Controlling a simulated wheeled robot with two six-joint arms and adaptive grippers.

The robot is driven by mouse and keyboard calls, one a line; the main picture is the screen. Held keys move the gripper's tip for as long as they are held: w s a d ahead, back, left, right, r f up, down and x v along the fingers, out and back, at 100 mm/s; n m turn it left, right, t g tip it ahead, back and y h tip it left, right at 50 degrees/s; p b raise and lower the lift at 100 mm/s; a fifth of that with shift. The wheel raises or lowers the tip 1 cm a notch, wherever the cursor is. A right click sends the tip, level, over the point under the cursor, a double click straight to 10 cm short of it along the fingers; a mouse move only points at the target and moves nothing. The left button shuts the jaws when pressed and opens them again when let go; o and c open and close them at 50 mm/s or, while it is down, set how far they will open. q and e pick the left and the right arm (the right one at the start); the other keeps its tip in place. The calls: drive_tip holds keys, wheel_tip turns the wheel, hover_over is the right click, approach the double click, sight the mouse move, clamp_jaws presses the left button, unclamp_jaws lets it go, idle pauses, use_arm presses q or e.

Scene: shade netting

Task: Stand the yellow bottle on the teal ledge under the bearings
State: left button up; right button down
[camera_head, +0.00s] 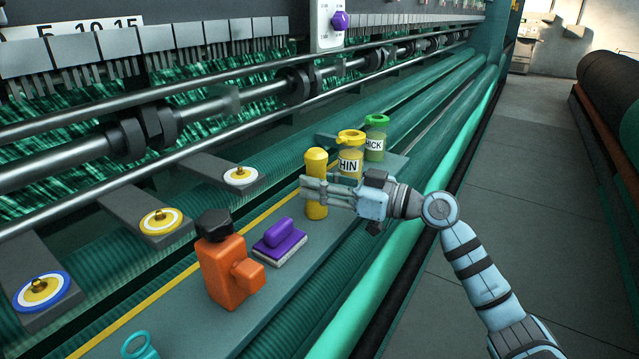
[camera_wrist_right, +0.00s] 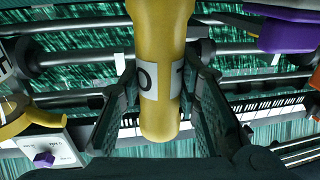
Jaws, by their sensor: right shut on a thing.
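The yellow bottle (camera_head: 316,158) is upright, with a rounded top, at the middle of the head view. My right gripper (camera_head: 314,192) is shut around its body from the right. In the right wrist view the bottle (camera_wrist_right: 160,40) fills the space between the fingers (camera_wrist_right: 160,100) and shows part of a white label with dark letters. The teal-grey ledge (camera_head: 180,325) runs diagonally below it, with a yellow line along it. I cannot tell whether the bottle's base touches the ledge. Dark bearings (camera_head: 295,85) sit on the shafts above. My left gripper is not in view.
A yellow THIN container (camera_head: 350,165) and a green THICK one (camera_head: 375,140) stand just behind the bottle. A purple-handled block (camera_head: 280,240), an orange bottle (camera_head: 225,275) and a teal ring (camera_head: 138,347) are nearer. Discs (camera_head: 160,220) on dark brackets jut in from the left.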

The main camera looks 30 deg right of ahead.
drive_tip(key=c, duration=1.2)
unclamp_jaws()
drive_tip(key=shift+w+f, duration=0.15)
